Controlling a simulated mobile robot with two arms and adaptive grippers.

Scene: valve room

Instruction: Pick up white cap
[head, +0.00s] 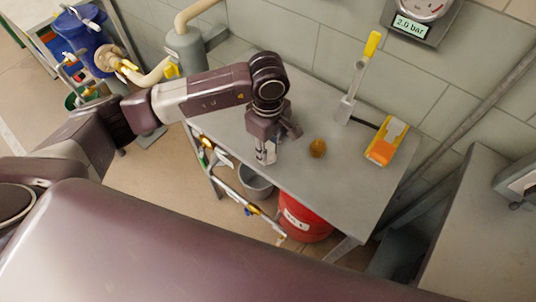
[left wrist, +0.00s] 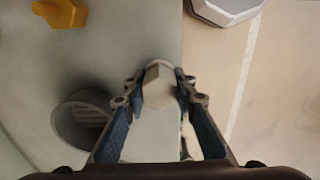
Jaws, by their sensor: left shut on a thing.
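My left gripper (head: 266,158) hangs over the near-left edge of the grey workbench (head: 345,195). In the left wrist view its two fingers (left wrist: 157,105) are shut on a pale, white-grey piece with a faceted end (left wrist: 158,82), which looks like the white cap. The fingers hide its sides, and in the head view it is hard to tell from the gripper. An amber-yellow cap (head: 317,148) stands on the bench to the right of the gripper; it also shows in the left wrist view (left wrist: 62,12). My right gripper is not in view.
A yellow-handled lever (head: 358,75) and a yellow-orange device (head: 387,141) are at the bench's back. A red bucket (head: 303,217) and a grey bucket (head: 257,182) are below. The bench's right front is clear.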

